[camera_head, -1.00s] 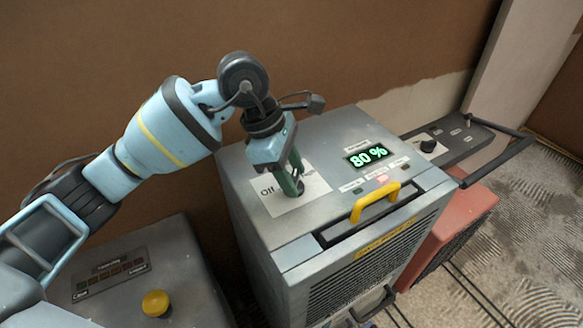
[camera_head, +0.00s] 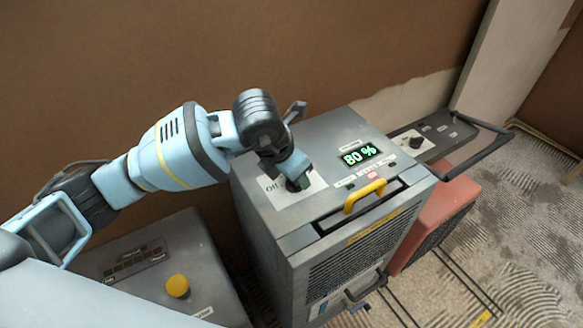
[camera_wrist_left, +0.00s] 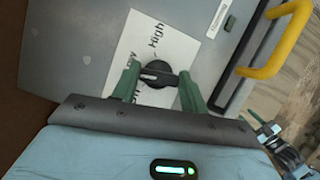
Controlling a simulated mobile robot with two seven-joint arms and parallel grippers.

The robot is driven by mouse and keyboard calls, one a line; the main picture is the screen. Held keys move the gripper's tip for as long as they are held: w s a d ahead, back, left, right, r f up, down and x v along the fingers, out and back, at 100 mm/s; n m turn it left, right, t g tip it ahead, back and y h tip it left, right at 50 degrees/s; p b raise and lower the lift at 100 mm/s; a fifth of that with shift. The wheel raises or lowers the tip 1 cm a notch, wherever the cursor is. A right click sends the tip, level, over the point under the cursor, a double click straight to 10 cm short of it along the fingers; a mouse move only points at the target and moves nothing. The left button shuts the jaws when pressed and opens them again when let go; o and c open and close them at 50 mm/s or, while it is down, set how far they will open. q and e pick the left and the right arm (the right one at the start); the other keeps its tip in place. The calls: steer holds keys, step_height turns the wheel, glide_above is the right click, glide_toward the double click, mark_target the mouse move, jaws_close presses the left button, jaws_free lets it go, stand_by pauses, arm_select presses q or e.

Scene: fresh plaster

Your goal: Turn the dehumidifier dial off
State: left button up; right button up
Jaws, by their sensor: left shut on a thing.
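The dehumidifier (camera_head: 315,225) is a grey metal box with a green display (camera_head: 360,157) reading 80 %. On its top, a white label plate (camera_head: 285,208) carries the word Off. The black round dial (camera_wrist_left: 157,74) sits on that plate in the left wrist view, where the word High also shows. My left gripper (camera_wrist_left: 160,88) has its two green fingers on either side of the dial and is shut on it. In the head view the left gripper (camera_head: 298,184) hides most of the dial. My right gripper is not in view.
A yellow handle (camera_head: 364,195) rises from the front of the top, right of the dial. A grey unit with a yellow button (camera_head: 177,286) stands at lower left. A red machine (camera_head: 435,215) stands to the right. A brown wall is close behind.

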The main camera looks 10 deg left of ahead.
arm_select(q)
steer(key=shift+r+n+y+p, duration=0.4)
steer(key=shift+n+p, duration=0.2)
steer(key=shift+n, duration=0.4)
steer(key=n+y+p, duration=0.1)
steer(key=n+p, duration=0.1)
steer(key=n, duration=0.1)
steer(key=shift+d+n+t+p, duration=0.1)
steer(key=shift+n+t+p, duration=0.2)
steer(key=shift+t, duration=0.1)
steer(key=shift+f+n+y+p, duration=0.1)
steer(key=shift+n+y+p, duration=0.35)
steer(key=shift+n, duration=0.35)
steer(key=shift+f+n+y, duration=0.25)
steer(key=shift+n+y, duration=0.3)
steer(key=shift+n, duration=0.75)
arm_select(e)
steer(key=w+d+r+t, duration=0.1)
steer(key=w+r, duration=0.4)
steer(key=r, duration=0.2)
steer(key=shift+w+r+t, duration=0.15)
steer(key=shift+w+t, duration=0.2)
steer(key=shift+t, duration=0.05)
arm_select(q)
steer(key=o, duration=1)
steer(key=shift+v, duration=3.9)
